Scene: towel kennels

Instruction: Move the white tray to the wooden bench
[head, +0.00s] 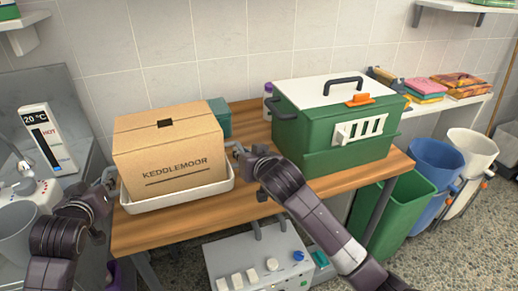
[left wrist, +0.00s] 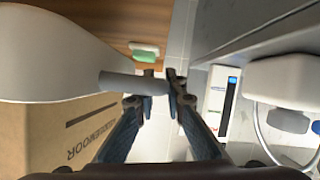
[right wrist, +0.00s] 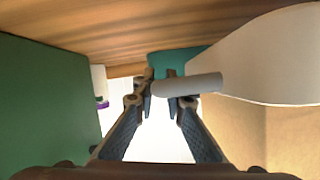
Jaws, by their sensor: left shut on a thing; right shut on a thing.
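The white tray (head: 180,197) is at the left part of the wooden bench (head: 255,205), with a cardboard box marked KEDDLEMOOR (head: 170,155) standing in it. I cannot tell whether the tray touches the bench top. My left gripper (head: 108,178) is shut on the tray's left handle, a grey-white bar (left wrist: 132,84) in the left wrist view. My right gripper (head: 237,150) is shut on the right handle (right wrist: 195,85), seen in the right wrist view. The tray looks about level.
A green carrier with white lid (head: 335,120) stands on the bench's right part. A teal box (head: 218,117) and a bottle (head: 268,102) stand behind. A sink (head: 20,215) is left, bins (head: 435,165) right, and a grey control box (head: 260,265) below the front edge.

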